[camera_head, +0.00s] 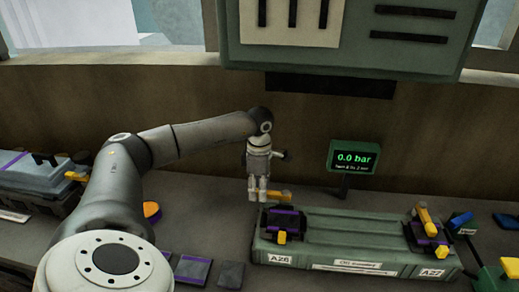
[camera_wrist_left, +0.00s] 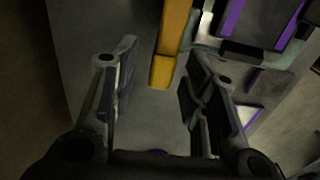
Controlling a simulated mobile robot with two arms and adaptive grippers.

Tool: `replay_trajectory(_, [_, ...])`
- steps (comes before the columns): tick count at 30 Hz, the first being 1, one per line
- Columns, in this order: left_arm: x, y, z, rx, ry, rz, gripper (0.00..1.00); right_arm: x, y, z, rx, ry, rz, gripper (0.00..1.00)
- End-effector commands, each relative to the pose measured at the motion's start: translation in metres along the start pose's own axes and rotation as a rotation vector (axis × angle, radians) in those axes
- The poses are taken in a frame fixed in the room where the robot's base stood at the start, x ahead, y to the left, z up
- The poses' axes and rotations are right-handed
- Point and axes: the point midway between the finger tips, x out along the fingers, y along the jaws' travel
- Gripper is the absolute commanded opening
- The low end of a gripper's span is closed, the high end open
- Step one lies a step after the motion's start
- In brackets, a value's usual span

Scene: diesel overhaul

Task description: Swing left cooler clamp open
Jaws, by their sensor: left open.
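The green oil cooler (camera_head: 352,235) lies on the bench at front right. Its left clamp (camera_head: 284,222), black and purple, sits on its left end above the label A26. The clamp's yellow lever (camera_head: 275,194) points left towards my gripper. My left gripper (camera_head: 258,197) points down beside the lever's free end. In the left wrist view my open left gripper (camera_wrist_left: 160,68) has the yellow lever (camera_wrist_left: 172,45) showing between its fingers, with its end near the middle. I cannot tell whether they touch. The purple clamp part (camera_wrist_left: 262,22) lies to the right. My right gripper is not in view.
The right clamp (camera_head: 427,235), near label A27, has its yellow lever raised. A display (camera_head: 354,158) reading 0.0 bar stands behind the cooler. A grey case (camera_head: 38,175) lies at left. Dark pads (camera_head: 193,269) lie left of the cooler.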

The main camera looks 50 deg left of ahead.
Motion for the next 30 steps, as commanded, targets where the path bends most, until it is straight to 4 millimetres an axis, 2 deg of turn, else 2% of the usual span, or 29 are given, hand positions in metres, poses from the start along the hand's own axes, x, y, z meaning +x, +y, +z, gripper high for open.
replay_trajectory(5, [-0.019,0.001,0.001,0.0,-0.003,0.003,0.41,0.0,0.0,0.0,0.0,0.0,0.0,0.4])
replay_trajectory(12, [-0.071,0.001,0.001,0.0,-0.005,0.004,0.41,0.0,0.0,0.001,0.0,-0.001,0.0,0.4])
replay_trajectory(18, [-0.105,0.001,0.001,0.001,-0.003,0.003,0.41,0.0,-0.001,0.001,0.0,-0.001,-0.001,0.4])
replay_trajectory(24, [-0.119,0.001,0.001,0.001,-0.002,0.002,0.41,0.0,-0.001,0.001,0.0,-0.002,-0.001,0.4])
replay_trajectory(30, [-0.12,0.001,0.0,0.001,-0.001,0.001,0.41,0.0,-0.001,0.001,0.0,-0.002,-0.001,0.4])
